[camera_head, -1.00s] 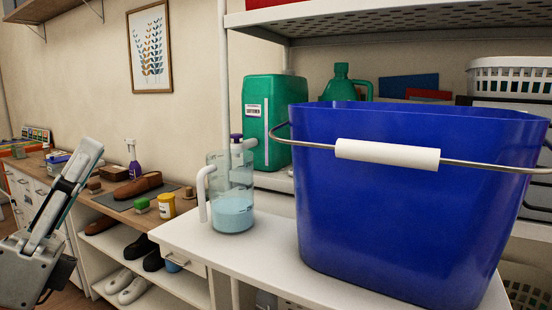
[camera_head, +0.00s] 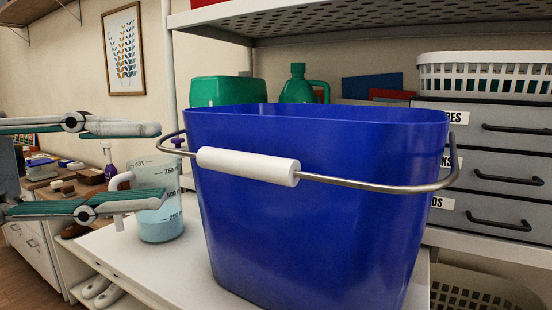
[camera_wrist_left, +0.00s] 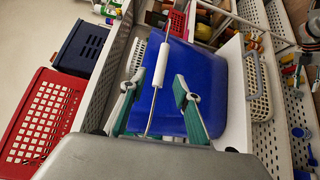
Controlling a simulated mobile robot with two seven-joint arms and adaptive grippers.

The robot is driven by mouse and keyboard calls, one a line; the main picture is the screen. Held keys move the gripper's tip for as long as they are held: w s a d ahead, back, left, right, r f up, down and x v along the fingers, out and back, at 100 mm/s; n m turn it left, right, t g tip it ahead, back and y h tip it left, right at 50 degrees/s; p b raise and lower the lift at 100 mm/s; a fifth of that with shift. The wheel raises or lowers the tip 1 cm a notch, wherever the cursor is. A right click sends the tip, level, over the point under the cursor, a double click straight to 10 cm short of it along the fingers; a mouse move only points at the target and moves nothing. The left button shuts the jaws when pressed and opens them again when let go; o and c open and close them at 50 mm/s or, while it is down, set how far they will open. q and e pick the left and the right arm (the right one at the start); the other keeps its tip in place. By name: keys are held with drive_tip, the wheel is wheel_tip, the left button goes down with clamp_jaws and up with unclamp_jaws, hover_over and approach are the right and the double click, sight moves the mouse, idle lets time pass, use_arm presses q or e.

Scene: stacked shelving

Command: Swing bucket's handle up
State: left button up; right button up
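A large blue bucket (camera_head: 320,220) stands upright on the white shelf; it also shows in the left wrist view (camera_wrist_left: 200,70). Its wire handle (camera_head: 375,186), with a white grip (camera_head: 248,166), is swung to the front, with the grip a little below the rim. My left gripper (camera_head: 157,165) is open and empty, to the left of the bucket, its fingers pointing right toward the handle's left end. In the left wrist view my left gripper (camera_wrist_left: 154,84) has the handle's line running between its spread fingers, with the white grip (camera_wrist_left: 161,64) beyond. My right gripper is not in view.
A measuring jug (camera_head: 160,222) with light-blue liquid stands on the shelf left of the bucket, partly behind my left fingers. Green containers (camera_head: 228,92) stand behind the bucket. Grey drawers (camera_head: 490,170) and a white basket (camera_head: 485,75) are at the right. A perforated shelf (camera_head: 400,20) is overhead.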

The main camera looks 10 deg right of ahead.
sight(224, 165)
use_arm(q)
drive_tip(key=d, duration=0.2)
drive_tip(key=d+p, duration=0.1)
drive_tip(key=d, duration=0.4)
drive_tip(key=shift+w+d+f+p, duration=0.1)
drive_tip(key=shift+w+d+p, duration=0.2)
drive_tip(key=shift+w, duration=0.1)
drive_tip(key=shift+w+d+f, duration=0.1)
drive_tip(key=shift+d, duration=0.2)
drive_tip(key=c, duration=0.8)
clamp_jaws()
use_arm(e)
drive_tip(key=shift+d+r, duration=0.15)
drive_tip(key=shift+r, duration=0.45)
